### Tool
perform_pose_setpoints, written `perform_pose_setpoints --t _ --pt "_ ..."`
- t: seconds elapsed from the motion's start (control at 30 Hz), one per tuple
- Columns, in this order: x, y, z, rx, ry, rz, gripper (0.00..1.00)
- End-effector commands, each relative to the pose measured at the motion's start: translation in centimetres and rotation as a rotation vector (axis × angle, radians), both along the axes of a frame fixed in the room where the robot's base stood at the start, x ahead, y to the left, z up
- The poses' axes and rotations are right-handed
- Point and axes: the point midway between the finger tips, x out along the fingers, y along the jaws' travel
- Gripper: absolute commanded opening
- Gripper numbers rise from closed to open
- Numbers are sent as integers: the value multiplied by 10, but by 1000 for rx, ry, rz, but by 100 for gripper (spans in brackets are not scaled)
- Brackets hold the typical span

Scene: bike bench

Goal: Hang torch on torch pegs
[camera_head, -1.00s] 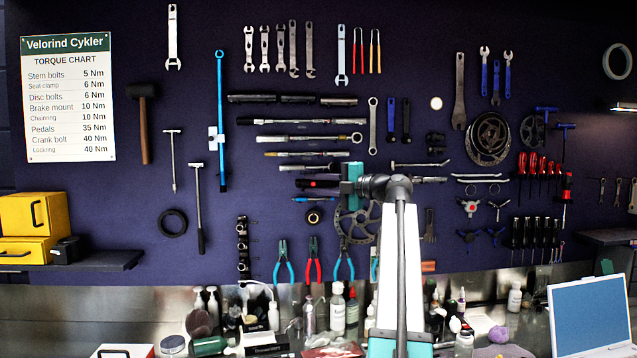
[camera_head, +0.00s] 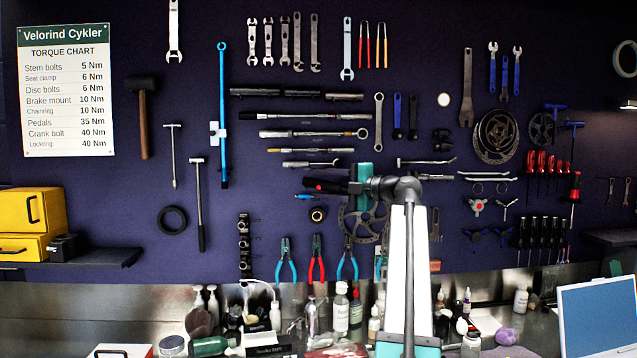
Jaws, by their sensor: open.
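A dark cylinder with a red spot, which looks like the torch (camera_head: 326,187), lies level against the tool wall (camera_head: 90,195), just left of my gripper. My gripper (camera_head: 363,186) is at the wall with its teal part upright, at the torch's right end. The jaws are open, but they are seen from behind and the fingertips are hidden. I cannot tell whether the torch still touches them. The torch pegs cannot be made out; the torch and my gripper cover that spot.
A brake disc (camera_head: 352,221) hangs just below my gripper, and a slim bar tool (camera_head: 312,164) hangs just above the torch. Pliers (camera_head: 317,259) hang lower. Bottles (camera_head: 341,309) crowd the bench below. A laptop (camera_head: 597,310) stands at the right.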

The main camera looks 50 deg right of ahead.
Motion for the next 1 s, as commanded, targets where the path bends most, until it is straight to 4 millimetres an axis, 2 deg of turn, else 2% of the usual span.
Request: perform_pose_setpoints --t 0.1,0.6,0.8,1.0 --pt "-26 -1 3 0 -7 2 44" --pt "-108 -6 14 -3 -15 21 44" --pt "-128 -8 17 -1 -17 27 44" --pt "-135 -9 18 -2 -18 29 44"
